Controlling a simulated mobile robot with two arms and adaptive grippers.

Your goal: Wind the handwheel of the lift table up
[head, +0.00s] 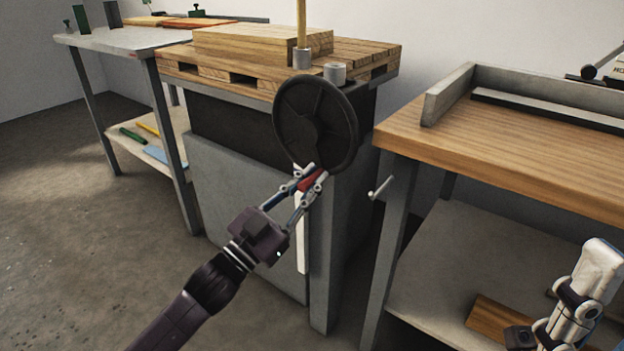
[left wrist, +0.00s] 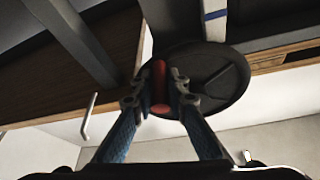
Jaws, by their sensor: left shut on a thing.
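The black handwheel (head: 316,112) faces me on the front of the lift table (head: 245,210). The table's top bears a wooden pallet (head: 365,60) with boards on it. My left gripper (head: 311,178) is shut on the wheel's red handle (head: 308,184), at the wheel's bottom edge. In the left wrist view the red handle (left wrist: 159,85) lies between the two fingers, with the wheel (left wrist: 215,85) behind it. My right arm (head: 575,310) shows at the lower right of the head view; its fingertips cannot be made out clearly.
A wooden workbench (head: 540,150) with a grey raised edge stands close on the right, with a small crank (head: 381,188) on its side. A grey table (head: 110,40) with a lower shelf stands at the left. The floor at the lower left is clear.

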